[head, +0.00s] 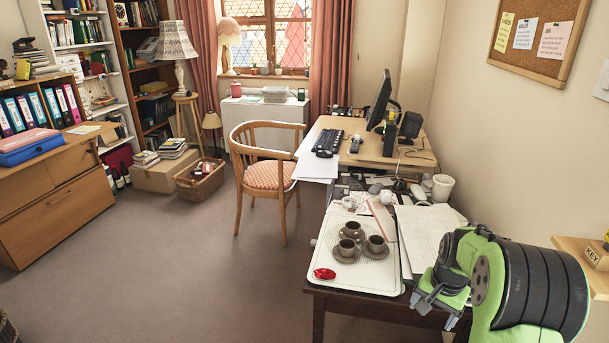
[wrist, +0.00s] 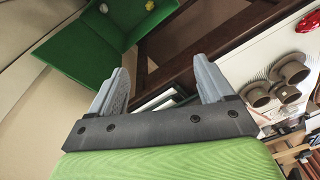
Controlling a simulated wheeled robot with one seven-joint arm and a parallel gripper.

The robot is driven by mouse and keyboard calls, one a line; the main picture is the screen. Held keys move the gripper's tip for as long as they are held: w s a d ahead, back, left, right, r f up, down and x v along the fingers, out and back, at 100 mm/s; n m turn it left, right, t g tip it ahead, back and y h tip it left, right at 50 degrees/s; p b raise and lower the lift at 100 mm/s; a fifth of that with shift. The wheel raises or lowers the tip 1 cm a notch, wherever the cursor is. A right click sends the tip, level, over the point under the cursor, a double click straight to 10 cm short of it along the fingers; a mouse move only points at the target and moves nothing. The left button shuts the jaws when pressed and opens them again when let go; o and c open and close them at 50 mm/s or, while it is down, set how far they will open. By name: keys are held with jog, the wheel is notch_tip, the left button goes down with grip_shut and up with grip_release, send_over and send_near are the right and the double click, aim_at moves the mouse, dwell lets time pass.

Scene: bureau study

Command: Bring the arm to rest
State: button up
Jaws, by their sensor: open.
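My arm is folded at the right front of the head view, beside the desk's near right corner. My gripper (head: 437,298) hangs next to the edge of the desk, close to a stack of white paper. In the wrist view its two grey fingers (wrist: 163,78) stand apart with nothing held between them. Beyond the fingers lie the dark desk frame and part of a white tray (wrist: 272,62).
The white tray (head: 378,276) on the desk carries several brown cups (head: 347,247) and a red object (head: 324,274). A wooden shelf with a KEY label (head: 592,255) is close to my arm at right. A green container (wrist: 100,48) shows in the wrist view. Floor (head: 210,275) is clear at left.

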jog(key=s+a+r+n+t, duration=0.1)
jog(key=s+a+r, duration=0.2)
jog(key=a+r, duration=0.15)
jog(key=s+a+r+n, duration=0.2)
jog(key=a+r, duration=0.1)
jog(key=r, duration=0.3)
jog(key=s+a+r+n+t, duration=0.1)
jog(key=s+a+r+n, duration=0.15)
jog(key=s, duration=0.45)
jog(key=s+a+r+n+t, duration=0.1)
jog(key=s+a, duration=0.3)
jog(key=s, duration=0.2)
jog(key=s+a+r+n+t, duration=0.1)
jog(key=s+a+n, duration=0.15)
jog(key=s, duration=0.45)
notch_tip(320, 180, up, 13)
jog(key=p, duration=1.2)
jog(key=shift+a+f, duration=0.2)
